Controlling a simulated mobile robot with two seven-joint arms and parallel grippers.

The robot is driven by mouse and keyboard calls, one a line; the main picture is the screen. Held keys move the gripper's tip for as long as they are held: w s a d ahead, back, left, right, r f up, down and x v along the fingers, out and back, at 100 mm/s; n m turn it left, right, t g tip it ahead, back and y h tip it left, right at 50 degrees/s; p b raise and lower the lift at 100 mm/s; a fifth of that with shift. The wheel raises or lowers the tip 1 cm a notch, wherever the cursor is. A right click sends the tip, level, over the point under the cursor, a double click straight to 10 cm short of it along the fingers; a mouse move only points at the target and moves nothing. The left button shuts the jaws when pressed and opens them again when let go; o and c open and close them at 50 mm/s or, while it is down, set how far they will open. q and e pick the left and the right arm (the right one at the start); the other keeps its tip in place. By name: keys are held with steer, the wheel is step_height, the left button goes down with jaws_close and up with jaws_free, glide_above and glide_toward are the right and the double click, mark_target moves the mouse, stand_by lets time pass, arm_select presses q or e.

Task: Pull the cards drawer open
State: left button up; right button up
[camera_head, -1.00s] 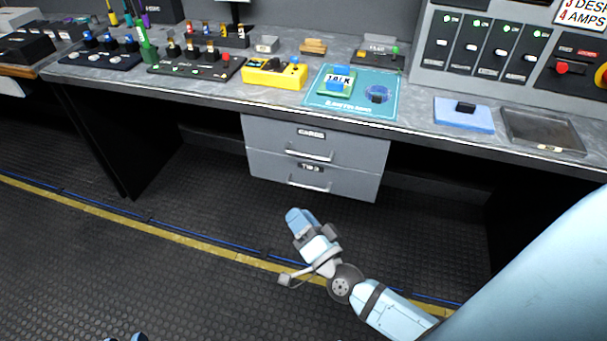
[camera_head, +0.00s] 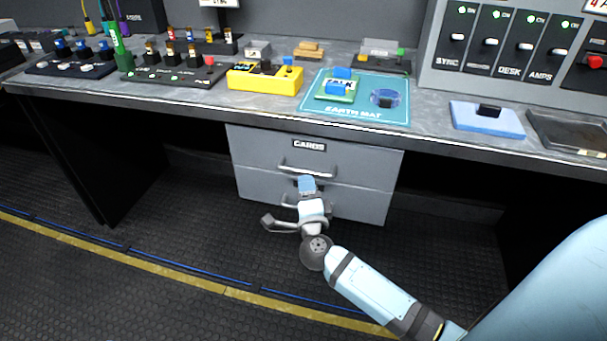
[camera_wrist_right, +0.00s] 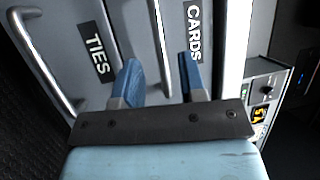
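The cards drawer (camera_head: 262,148) is the upper grey drawer under the desk, labelled CARDS, and it is shut. Its bar handle (camera_head: 308,169) also shows in the right wrist view (camera_wrist_right: 161,45). My right gripper (camera_head: 307,182) is at the drawer front, just below or at that handle. In the right wrist view the gripper (camera_wrist_right: 160,80) is open, with one blue finger on each side of the handle bar's line. I cannot tell whether the fingers touch the bar. My left gripper is not in view.
The lower ties drawer (camera_head: 355,202) is shut, and its handle (camera_wrist_right: 45,62) is left of the fingers in the wrist view. The desk edge (camera_head: 330,128) overhangs the drawers. A teal mat (camera_head: 390,114) and a yellow box (camera_head: 262,80) are on top. The floor in front is clear.

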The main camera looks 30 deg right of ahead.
mark_target(303, 172)
steer(key=b+x, duration=0.1)
steer(key=x, duration=0.4)
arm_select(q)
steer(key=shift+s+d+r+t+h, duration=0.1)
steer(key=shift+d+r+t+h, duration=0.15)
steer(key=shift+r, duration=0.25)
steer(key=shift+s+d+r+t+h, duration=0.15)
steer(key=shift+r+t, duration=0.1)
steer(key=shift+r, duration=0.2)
arm_select(e)
steer(key=shift+w+d, duration=0.15)
steer(key=shift+w, duration=0.05)
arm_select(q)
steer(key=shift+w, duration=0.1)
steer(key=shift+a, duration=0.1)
arm_select(e)
jaws_close()
